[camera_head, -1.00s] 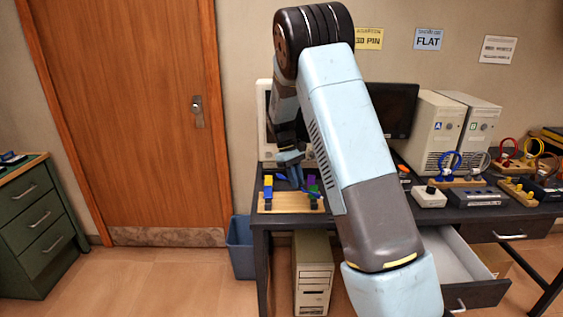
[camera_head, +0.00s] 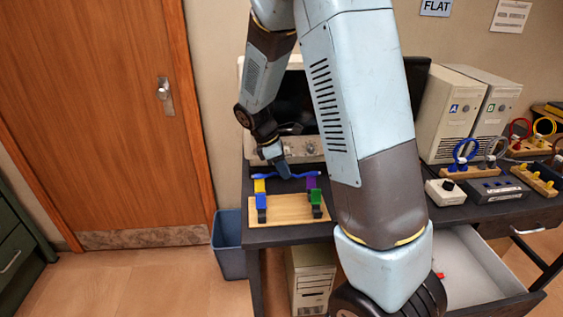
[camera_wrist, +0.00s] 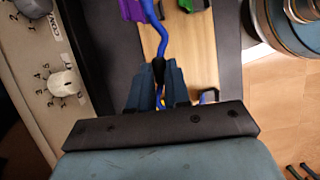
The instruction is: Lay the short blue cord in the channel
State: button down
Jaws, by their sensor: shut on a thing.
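My gripper (camera_head: 283,170) is shut on the blue cord (camera_head: 302,175) near its middle. The cord spans left to right along the back of a wooden board (camera_head: 286,209), near the yellow and purple blocks. The wrist view shows the cord (camera_wrist: 165,35) leaving the fingertips (camera_wrist: 158,75) in a bend toward the purple block (camera_wrist: 132,9). On the board, a yellow block (camera_head: 259,186) and blue block (camera_head: 261,201) stand at left; a purple block (camera_head: 311,182) and green block (camera_head: 316,196) stand at right. I cannot tell whether the cord touches the blocks.
A beige device with knobs (camera_head: 309,147) stands behind the board. My arm hides part of the desk. To the right are a white knob box (camera_head: 445,192), a grey box (camera_head: 498,190) and two computer towers (camera_head: 455,112). An open drawer (camera_head: 470,262) juts out below.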

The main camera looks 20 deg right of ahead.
jog(key=shift+a+f, duration=0.15)
jog(key=shift+f, duration=0.15)
jog(key=shift+d+f, duration=0.2)
jog(key=shift+f, duration=2.5)
jog(key=shift+r, duration=0.1)
jog(key=shift+f, duration=1.15)
dwell(1.8)
jog(key=shift+c, duration=1.8)
grip_release()
